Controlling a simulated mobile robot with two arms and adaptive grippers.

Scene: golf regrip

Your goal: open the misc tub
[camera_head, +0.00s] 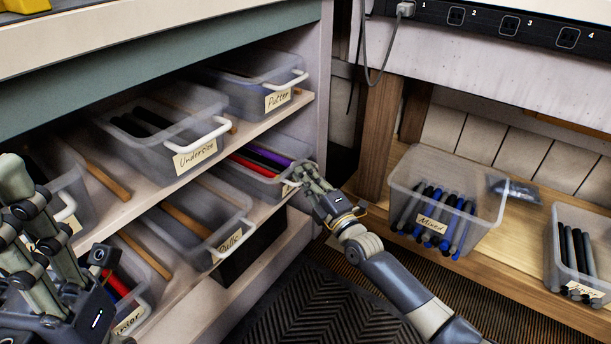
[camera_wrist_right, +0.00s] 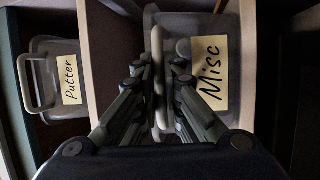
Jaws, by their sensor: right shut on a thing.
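The gripper hides most of the label and handle in the head view. My left gripper (camera_head: 14,195) is at the lower left, apart from the misc tub; its fingertips overlap there, so its opening is unclear.
Tubs labelled Putter (camera_head: 243,94), Undersize (camera_head: 155,150) and Pulls (camera_head: 190,225) share the shelves. A Mixed tub (camera_head: 482,190) with blue and black grips stands on the wooden bench (camera_head: 480,270) at right. A side panel (camera_head: 328,100) stands right of the shelves. The dark mat (camera_head: 300,310) is clear.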

